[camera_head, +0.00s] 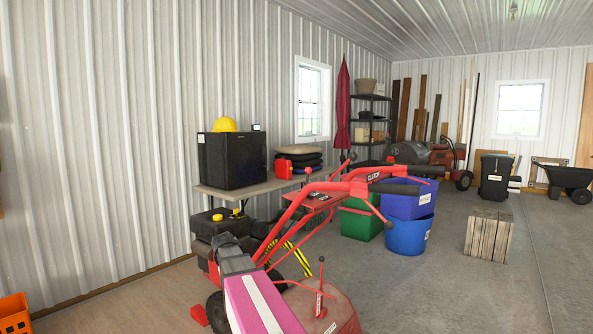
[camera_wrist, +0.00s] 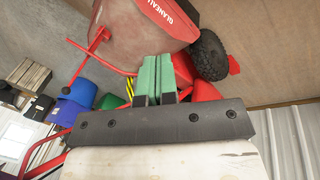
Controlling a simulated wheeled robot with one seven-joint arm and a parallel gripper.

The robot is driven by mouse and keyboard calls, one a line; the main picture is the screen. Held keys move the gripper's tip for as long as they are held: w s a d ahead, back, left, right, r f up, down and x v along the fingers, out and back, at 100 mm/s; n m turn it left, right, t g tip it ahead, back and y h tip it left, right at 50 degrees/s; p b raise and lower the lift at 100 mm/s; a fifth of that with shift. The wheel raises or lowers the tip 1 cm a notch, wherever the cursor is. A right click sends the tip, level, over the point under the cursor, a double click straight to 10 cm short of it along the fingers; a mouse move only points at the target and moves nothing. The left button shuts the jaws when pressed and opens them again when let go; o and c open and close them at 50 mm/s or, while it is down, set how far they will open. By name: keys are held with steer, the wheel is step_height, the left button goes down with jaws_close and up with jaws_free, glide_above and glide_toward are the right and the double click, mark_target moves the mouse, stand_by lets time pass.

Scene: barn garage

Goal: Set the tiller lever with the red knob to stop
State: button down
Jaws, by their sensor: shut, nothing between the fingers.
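The red tiller (camera_head: 335,185) stands in front of me, with two handlebars and a dusty rounded cover (camera_head: 325,299). Other red-knobbed levers (camera_head: 308,170) show near the handlebars. In the wrist view, my gripper (camera_wrist: 155,62) has green fingers, shut and empty. Beyond them are the cover (camera_wrist: 130,30) and a black wheel (camera_wrist: 209,55). A red lever (camera_wrist: 98,40) shows left of the fingertips, apart from them.
Behind the tiller, a table (camera_head: 262,187) holds a black box (camera_head: 233,160) with a yellow helmet (camera_head: 225,124). Purple (camera_head: 405,199), blue (camera_head: 408,236) and green (camera_head: 360,221) bins stand behind the handlebars. A wooden crate (camera_head: 488,235) stands at the right. The right foreground floor is clear.

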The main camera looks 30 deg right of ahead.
steer(key=w+d+r+m+h, duration=0.15)
steer(key=w+d+r, duration=0.25)
steer(key=r, duration=0.4)
steer(key=w+d+r+m+g, duration=0.1)
steer(key=w+d+r+m, duration=0.2)
steer(key=r, duration=0.4)
steer(key=w+d+r+h, duration=0.1)
steer(key=w+d+r, duration=0.35)
steer(key=r, duration=0.35)
steer(key=d+r+m+g+h, duration=0.15)
steer(key=d+r, duration=0.35)
steer(key=r, duration=0.7)
steer(key=d+r+m, duration=0.3)
steer(key=d+r, duration=0.2)
steer(key=r, duration=0.7)
steer(key=s+d+f, duration=0.5)
steer(key=d+f, duration=0.2)
steer(key=d, duration=0.1)
steer(key=shift+s+d+m, duration=0.15)
steer(key=shift+d+m, duration=0.15)
steer(key=shift+s, duration=0.1)
